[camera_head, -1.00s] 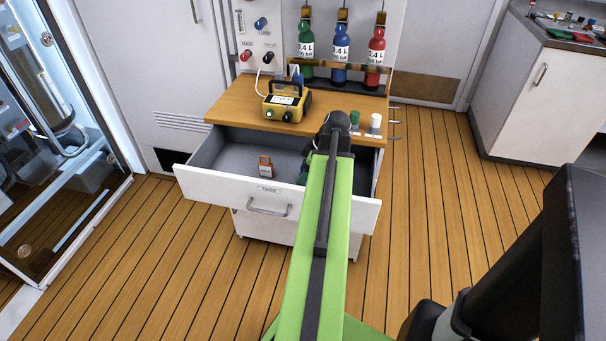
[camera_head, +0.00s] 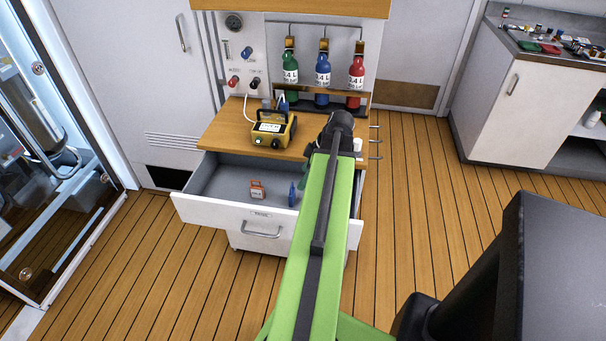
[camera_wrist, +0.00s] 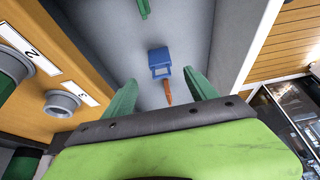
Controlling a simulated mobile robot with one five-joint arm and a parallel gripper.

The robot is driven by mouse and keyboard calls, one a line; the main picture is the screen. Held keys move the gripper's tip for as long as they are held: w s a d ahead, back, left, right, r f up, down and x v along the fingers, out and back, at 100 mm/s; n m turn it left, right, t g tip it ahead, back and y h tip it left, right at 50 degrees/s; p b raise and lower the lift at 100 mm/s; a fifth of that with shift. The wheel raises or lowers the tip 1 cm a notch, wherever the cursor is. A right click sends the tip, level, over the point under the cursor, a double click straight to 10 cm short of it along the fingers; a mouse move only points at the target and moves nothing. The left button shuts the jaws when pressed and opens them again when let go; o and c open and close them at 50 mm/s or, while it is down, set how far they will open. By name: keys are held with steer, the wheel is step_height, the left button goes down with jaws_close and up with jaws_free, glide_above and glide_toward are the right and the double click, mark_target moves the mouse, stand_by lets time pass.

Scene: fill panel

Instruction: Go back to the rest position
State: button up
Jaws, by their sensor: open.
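My arm reaches over an open white drawer (camera_head: 228,215) under a wooden-topped cabinet. My gripper (camera_wrist: 159,77) shows in the wrist view with its two green fingers apart and nothing held between them. In the head view its fingers are mostly hidden behind my green arm. Inside the drawer stand a small orange-framed item (camera_head: 257,190) and a thin blue item (camera_head: 292,195). In the wrist view the blue item (camera_wrist: 160,58) lies beyond the fingertips, with the narrow orange item (camera_wrist: 168,91) beside it. I cannot see either one touching the fingers.
A yellow device (camera_head: 270,130) stands on the cabinet top (camera_head: 228,130). Green, blue and red bottles (camera_head: 356,75) hang behind it. A glass-fronted cabinet (camera_head: 50,150) is at the left, and a white counter (camera_head: 520,100) at the right.

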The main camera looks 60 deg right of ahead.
steer(key=w+a+r+n+p, duration=0.1)
steer(key=w+a+n, duration=0.1)
steer(key=w+a, duration=0.5)
steer(key=w+a+r+n+g+y+p, duration=0.1)
steer(key=w+a+n+p, duration=0.1)
steer(key=w+a, duration=0.5)
steer(key=w+a+r+n+y+p, duration=0.1)
steer(key=w+a+r+n, duration=0.1)
steer(key=w+a, duration=0.4)
steer(key=shift+w+a+g, duration=0.2)
steer(key=shift+w, duration=0.3)
steer(key=shift+w+a+g, duration=0.2)
steer(key=shift+w, duration=0.25)
steer(key=w+a+r+m+g+h+p, duration=0.1)
steer(key=a+m, duration=0.3)
steer(key=a, duration=1.1)
steer(key=w+a+r+m+g+h+p, duration=0.1)
steer(key=a+m, duration=0.4)
steer(key=a, duration=1.1)
steer(key=w+h+p, duration=0.1)
steer(key=w+p, duration=0.1)
steer(key=shift+w+r+m+g+p, duration=0.2)
steer(key=shift+r+m+g+p, duration=0.1)
steer(key=shift+g+p, duration=0.1)
